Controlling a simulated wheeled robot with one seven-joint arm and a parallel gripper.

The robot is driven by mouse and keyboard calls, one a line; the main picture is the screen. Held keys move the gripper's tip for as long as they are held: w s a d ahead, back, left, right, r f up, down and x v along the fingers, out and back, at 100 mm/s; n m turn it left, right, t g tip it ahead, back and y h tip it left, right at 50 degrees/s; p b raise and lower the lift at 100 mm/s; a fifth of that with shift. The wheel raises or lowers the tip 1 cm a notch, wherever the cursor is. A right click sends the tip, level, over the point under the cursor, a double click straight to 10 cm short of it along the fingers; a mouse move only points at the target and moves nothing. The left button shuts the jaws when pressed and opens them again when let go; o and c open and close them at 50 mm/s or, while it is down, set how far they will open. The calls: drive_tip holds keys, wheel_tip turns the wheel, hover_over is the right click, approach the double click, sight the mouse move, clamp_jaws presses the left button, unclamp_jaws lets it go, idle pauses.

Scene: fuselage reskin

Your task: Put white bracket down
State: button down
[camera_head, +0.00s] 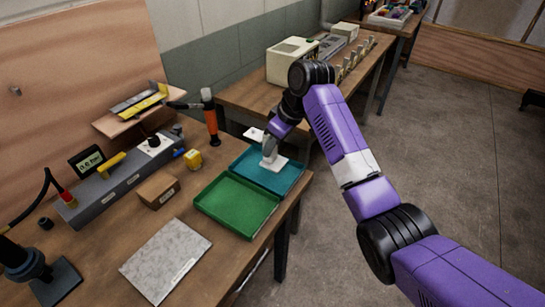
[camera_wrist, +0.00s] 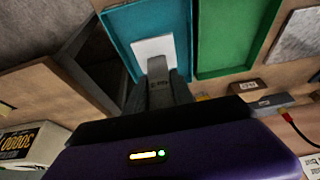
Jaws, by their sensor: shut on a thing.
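The white bracket (camera_head: 273,162) is at the teal tray (camera_head: 291,183), over its floor. In the wrist view the white bracket (camera_wrist: 155,50) shows as a pale plate just beyond my fingertips, inside the outline of the teal tray (camera_wrist: 122,42). My gripper (camera_head: 269,148) points down over the tray and is shut on the bracket. In the wrist view my gripper (camera_wrist: 158,76) covers the held part of the bracket. I cannot tell whether the bracket touches the tray floor.
A green tray (camera_head: 236,205) lies beside the teal one. A cardboard box (camera_head: 158,190), a yellow block (camera_head: 193,159) and a grey slab (camera_head: 166,260) are on the same wooden table. An orange-handled tool (camera_head: 211,117) stands behind. A second bench with equipment is farther back.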

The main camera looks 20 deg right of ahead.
sight(275, 155)
drive_tip(key=shift+f, duration=2.6)
drive_tip(key=c, duration=1.1)
unclamp_jaws()
drive_tip(key=shift+f, duration=0.15)
drive_tip(key=v, duration=1.2)
